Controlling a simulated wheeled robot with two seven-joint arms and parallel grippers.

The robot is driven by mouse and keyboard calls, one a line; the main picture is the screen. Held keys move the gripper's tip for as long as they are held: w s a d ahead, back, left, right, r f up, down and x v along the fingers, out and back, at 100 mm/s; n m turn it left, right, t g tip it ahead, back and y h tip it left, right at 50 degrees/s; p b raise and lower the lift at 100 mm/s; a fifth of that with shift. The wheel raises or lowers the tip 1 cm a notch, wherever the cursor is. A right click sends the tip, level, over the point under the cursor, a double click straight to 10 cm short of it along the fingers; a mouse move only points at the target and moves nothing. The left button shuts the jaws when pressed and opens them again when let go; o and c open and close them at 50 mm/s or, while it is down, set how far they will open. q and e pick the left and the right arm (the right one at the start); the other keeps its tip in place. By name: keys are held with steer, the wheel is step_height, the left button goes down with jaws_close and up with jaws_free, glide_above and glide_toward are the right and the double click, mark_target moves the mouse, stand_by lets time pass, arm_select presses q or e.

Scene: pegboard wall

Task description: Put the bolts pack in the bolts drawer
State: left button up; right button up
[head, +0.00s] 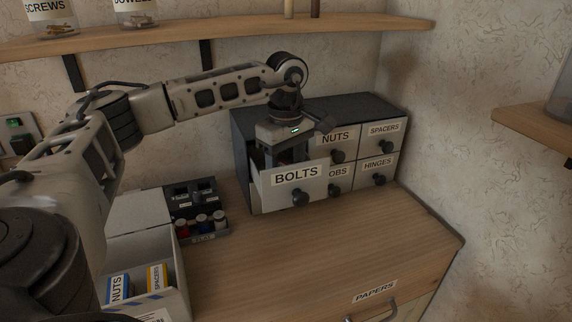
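The bolts drawer (298,187) is pulled out of the dark drawer cabinet (375,109), with its labelled white front toward me. My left gripper (285,153) points down into the open drawer from above. Its fingertips are hidden behind the drawer front, so I cannot see whether they are apart or hold something. The bolts pack does not show; the drawer's inside is mostly hidden. My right gripper is out of view.
An open box (176,302) at lower left holds a blue nuts pack (118,289) and a yellow spacers pack (156,277). A small dark rack (204,238) with little bottles stands near the drawer. The worktop (330,250) in front is clear. A shelf (230,36) runs above.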

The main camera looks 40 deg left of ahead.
arm_select(q)
step_height(320, 180, up, 12)
steer(key=shift+r, duration=0.2)
stand_by(0.4)
stand_by(0.5)
